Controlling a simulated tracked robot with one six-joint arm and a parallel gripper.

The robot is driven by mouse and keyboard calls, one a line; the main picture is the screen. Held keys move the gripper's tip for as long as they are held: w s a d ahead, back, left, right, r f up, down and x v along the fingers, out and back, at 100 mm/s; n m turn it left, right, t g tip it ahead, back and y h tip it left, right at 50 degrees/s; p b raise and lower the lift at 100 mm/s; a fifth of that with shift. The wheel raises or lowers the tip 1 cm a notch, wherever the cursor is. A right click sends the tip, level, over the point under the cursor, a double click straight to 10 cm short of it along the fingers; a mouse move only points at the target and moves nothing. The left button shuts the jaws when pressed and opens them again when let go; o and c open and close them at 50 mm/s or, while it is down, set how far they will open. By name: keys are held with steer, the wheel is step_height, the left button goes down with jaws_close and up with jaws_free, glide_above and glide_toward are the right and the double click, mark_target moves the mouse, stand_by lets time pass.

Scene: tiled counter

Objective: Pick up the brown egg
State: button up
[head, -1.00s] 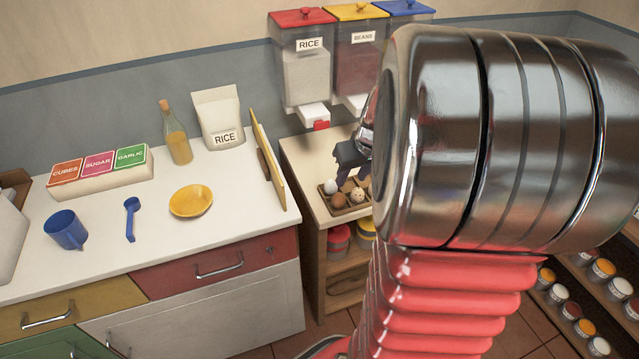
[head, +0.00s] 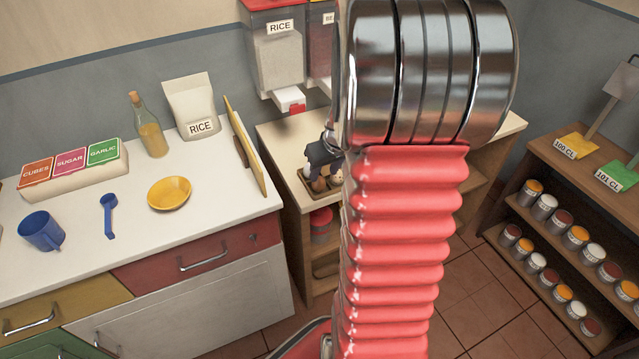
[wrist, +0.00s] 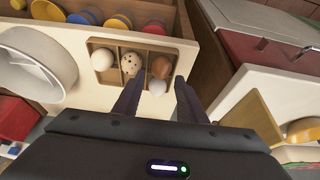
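The brown egg (wrist: 161,67) sits in a compartment of the egg tray (wrist: 117,44) in the wrist view. A white egg (wrist: 157,87) is just below it in the picture. A speckled egg (wrist: 131,64) and another white egg (wrist: 102,58) are to its left. My gripper (wrist: 158,85) is open and empty, its two dark fingers pointing at the tray with the lower white egg between their tips in the picture. In the head view my gripper (head: 322,153) is over the tray and my arm hides much of the tray and eggs.
A yellow cutting board (head: 248,160) stands upright at the counter's edge, left of the tray. The rice dispenser (head: 277,55) is behind the tray. A yellow bowl (head: 169,193), blue mug (head: 41,231) and blue spoon (head: 109,214) lie on the counter.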

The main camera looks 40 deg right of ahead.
mark_target(320, 179)
steer(key=shift+w+f, duration=0.2)
steer(key=shift+f, duration=0.2)
steer(key=shift+x, duration=2.6)
steer(key=shift+c, duration=0.2)
steer(key=shift+c, duration=1.4)
steer(key=shift+w+r, duration=0.1)
steer(key=shift+r, duration=0.05)
step_height(320, 179, up, 10)
steer(key=shift+f, duration=0.1)
